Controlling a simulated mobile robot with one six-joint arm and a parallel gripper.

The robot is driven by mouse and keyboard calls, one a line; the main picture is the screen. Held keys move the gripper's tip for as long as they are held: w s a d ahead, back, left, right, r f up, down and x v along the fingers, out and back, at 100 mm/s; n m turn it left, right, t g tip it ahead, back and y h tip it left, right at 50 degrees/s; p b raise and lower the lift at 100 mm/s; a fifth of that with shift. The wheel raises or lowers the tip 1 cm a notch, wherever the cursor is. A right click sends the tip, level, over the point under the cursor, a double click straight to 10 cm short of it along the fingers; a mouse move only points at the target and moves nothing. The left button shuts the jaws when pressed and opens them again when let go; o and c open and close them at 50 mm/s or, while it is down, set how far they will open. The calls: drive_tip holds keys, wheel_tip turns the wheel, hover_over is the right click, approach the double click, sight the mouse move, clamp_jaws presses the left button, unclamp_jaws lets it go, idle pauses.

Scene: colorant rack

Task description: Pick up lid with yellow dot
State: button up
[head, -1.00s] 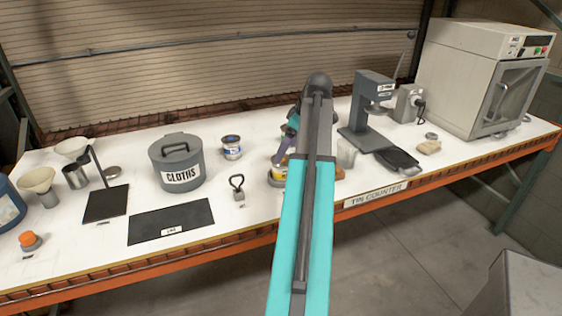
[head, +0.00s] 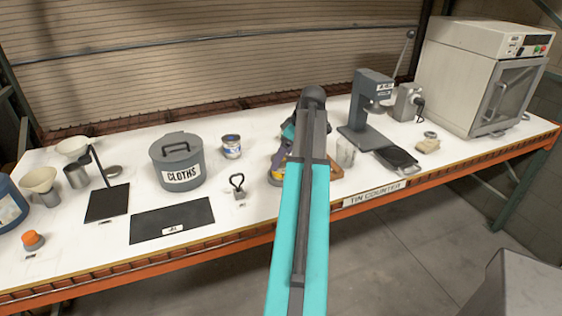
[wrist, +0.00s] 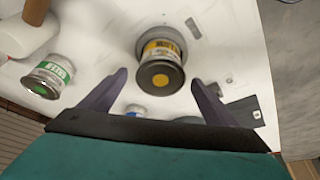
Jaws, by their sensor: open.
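The lid with the yellow dot (wrist: 161,79) is dark grey, with a yellow spot at its centre. It sits on top of a yellow-labelled tin (wrist: 162,50), which stands on a round grey base. My gripper (wrist: 159,77) is open and empty, with its two dark fingers on either side of the lid in the wrist view. The lid appears apart from both fingers; the height gap is hard to tell. In the head view, my arm hides most of the tin, and only a bit of its yellow label (head: 276,176) shows.
A green-labelled tin (wrist: 50,75) stands left of the lid in the wrist view. In the head view, a hooked tool (head: 238,187) and a grey cloths bin (head: 176,162) are left of my arm. A clear cup (head: 346,153) and a press (head: 368,105) are right.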

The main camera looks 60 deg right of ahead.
drive_tip(key=shift+c, duration=0.3)
drive_tip(key=c, duration=1)
drive_tip(key=shift+r, duration=0.1)
drive_tip(key=shift+c, duration=0.2)
drive_tip(key=shift+r+b, duration=0.5)
drive_tip(key=shift+r, duration=0.55)
drive_tip(key=s+d+r+b, duration=0.1)
drive_tip(key=s+b, duration=0.1)
drive_tip(key=s, duration=0.6)
drive_tip(key=s+d+r+b, duration=0.1)
drive_tip(key=s+b, duration=0.1)
drive_tip(key=s, duration=0.5)
drive_tip(key=shift+s+r, duration=0.35)
drive_tip(key=shift+s, duration=0.05)
drive_tip(key=shift+d, duration=0.1)
